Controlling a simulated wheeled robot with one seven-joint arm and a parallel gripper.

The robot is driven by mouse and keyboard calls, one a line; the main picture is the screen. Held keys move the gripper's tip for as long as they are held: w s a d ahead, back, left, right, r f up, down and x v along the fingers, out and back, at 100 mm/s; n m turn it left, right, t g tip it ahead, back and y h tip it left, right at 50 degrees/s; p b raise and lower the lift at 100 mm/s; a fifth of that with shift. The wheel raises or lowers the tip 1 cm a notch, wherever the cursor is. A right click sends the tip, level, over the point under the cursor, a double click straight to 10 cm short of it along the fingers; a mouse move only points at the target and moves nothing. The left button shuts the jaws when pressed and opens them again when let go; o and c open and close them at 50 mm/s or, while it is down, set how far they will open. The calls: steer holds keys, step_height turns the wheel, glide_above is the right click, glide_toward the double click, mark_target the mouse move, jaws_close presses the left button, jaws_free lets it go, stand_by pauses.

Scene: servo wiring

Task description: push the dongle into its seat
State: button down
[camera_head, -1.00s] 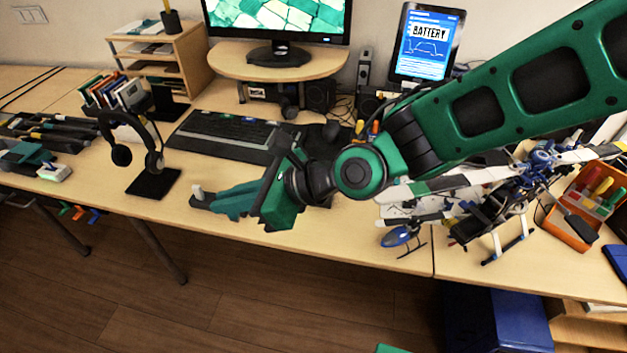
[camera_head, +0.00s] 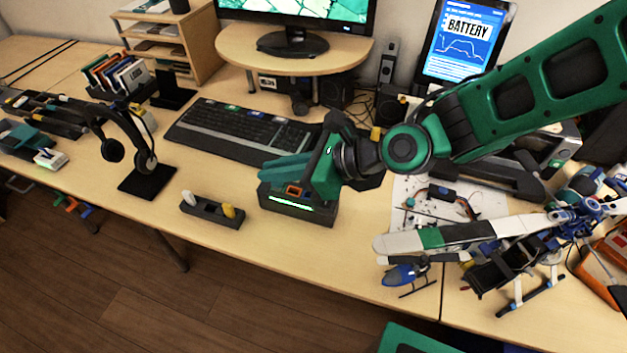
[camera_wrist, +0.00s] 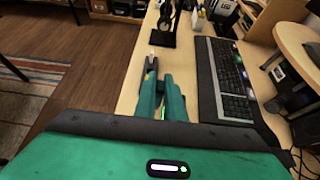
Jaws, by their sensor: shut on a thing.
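My gripper (camera_head: 268,172) reaches in from the right, low over a black box (camera_head: 318,212) with a lit green strip along its front. An orange-edged piece (camera_head: 295,190) shows on the box beneath the green fingers; I cannot tell whether it is the seat or part of the dongle. The fingers are shut on the dongle, which they mostly hide. In the wrist view the two fingers (camera_wrist: 161,98) point away from me, with green light between them. Whether the dongle touches its seat cannot be seen.
A black holder (camera_head: 208,211) with white and yellow pieces stands left of the box. A keyboard (camera_head: 235,130) lies behind, a headphone stand (camera_head: 148,183) at left, and a model helicopter (camera_head: 490,250) at right.

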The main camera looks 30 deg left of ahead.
steer(key=w+d+f, duration=0.1)
steer(key=w, duration=0.1)
steer(key=w+d+f, duration=0.1)
steer(key=w+d, duration=0.1)
steer(key=w+d+f, duration=0.1)
steer(key=f, duration=0.1)
steer(key=shift+w+d+f, duration=0.1)
steer(key=shift+w+d, duration=0.05)
steer(key=shift+w, duration=0.25)
steer(key=shift+f, duration=2)
steer(key=c, duration=1.8)
jaws_free()
steer(key=shift+c, duration=0.2)
steer(key=v, duration=1.2)
